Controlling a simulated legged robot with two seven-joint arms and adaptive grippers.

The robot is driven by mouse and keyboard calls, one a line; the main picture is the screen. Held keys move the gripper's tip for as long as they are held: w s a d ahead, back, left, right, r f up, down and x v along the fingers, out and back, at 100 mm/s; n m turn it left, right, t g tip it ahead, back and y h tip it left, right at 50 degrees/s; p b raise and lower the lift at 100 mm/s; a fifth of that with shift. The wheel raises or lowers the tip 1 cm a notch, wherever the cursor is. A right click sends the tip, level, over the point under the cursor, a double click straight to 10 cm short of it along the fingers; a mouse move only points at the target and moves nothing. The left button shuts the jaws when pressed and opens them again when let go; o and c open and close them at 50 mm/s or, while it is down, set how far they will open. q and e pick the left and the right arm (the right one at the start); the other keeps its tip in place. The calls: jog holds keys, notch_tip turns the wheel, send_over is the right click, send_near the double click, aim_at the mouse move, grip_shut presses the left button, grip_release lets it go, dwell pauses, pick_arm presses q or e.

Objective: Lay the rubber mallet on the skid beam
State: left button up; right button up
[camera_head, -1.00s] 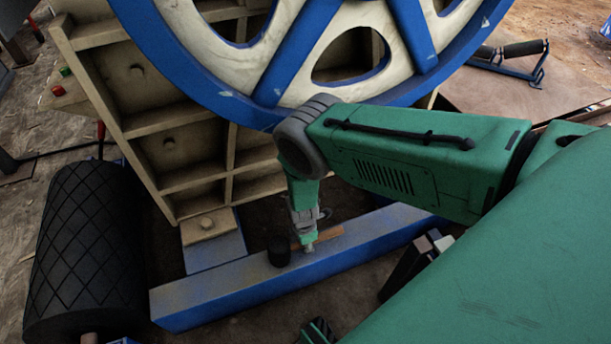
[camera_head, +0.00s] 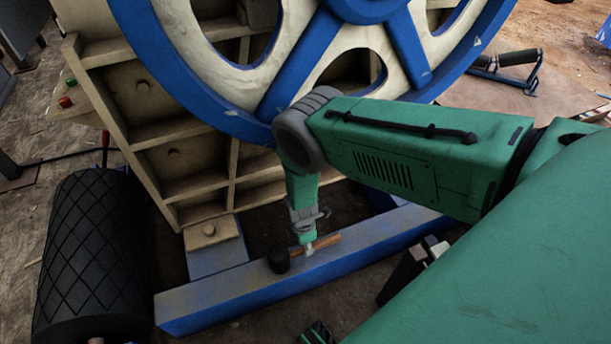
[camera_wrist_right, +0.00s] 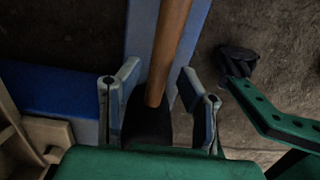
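The rubber mallet has a black head (camera_head: 279,259) and a wooden handle (camera_head: 328,242). It lies on the top face of the blue skid beam (camera_head: 225,294), with the handle running along the beam. My right gripper (camera_head: 308,250) is at the handle, close to the head. In the right wrist view, its two fingers (camera_wrist_right: 157,98) stand apart on either side of the handle (camera_wrist_right: 170,45), with gaps visible. The black head (camera_wrist_right: 148,128) is partly hidden by the gripper. The beam (camera_wrist_right: 143,35) lies beneath the mallet. My left gripper is not in view.
The crusher's large blue and cream flywheel (camera_head: 270,75) stands just behind my right arm. A cream ribbed frame (camera_head: 180,150) rises behind the beam. The beam top left of the mallet head is clear.

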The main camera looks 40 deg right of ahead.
jog(key=shift+r+p, duration=0.75)
jog(key=shift+r, duration=0.7)
